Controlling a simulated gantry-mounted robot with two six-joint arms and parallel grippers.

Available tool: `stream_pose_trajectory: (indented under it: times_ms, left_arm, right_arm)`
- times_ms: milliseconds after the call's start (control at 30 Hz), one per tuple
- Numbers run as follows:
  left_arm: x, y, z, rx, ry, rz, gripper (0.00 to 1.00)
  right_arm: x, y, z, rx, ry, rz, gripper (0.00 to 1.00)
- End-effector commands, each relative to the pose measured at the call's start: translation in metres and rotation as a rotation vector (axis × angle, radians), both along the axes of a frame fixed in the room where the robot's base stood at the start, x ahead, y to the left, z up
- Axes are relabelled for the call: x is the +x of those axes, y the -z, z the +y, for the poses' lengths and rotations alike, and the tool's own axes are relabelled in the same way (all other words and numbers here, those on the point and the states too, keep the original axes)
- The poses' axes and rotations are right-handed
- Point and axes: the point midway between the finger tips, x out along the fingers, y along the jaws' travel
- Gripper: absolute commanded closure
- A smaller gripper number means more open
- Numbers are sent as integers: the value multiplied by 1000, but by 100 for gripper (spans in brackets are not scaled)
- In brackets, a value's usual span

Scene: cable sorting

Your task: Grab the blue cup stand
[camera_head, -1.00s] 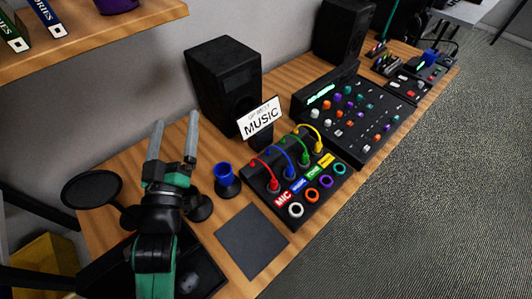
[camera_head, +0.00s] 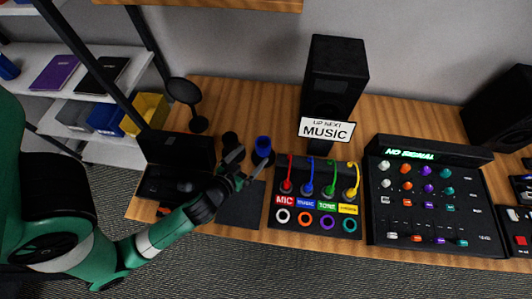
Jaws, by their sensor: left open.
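The blue cup stand (camera_head: 263,144) has a blue cup on a dark base and stands upright on the wooden desk, left of the cable box. My left gripper (camera_head: 242,166) is open just to the left and front of it, with its fingers pointing toward it. The fingers look close to the stand's base, but I cannot tell whether they touch it. Nothing shows between the fingers. My right gripper is not in view.
A black stand (camera_head: 229,141) is close behind my left gripper. The cable box (camera_head: 271,216) with coloured plugs is right of the cup stand, with the MUSIC sign (camera_head: 327,130) behind. A dark mat (camera_head: 240,212) lies in front. A black round-headed stand (camera_head: 184,92) is back left.

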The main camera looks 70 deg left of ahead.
Motion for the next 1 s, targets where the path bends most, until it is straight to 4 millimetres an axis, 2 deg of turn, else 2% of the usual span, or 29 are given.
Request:
stream_pose_trajectory:
  times_ms: [300,567,800,1000]
  left_arm:
    - [39,22,31,0,-3,-4,2]
    - [49,26,38,-1,-1,-2,2]
    - [78,41,59,0,-1,-5,2]
    - [85,44,65,-1,0,-2,2]
  right_arm:
    - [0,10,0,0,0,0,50]
    - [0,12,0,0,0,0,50]
    - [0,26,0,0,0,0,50]
    - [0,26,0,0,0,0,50]
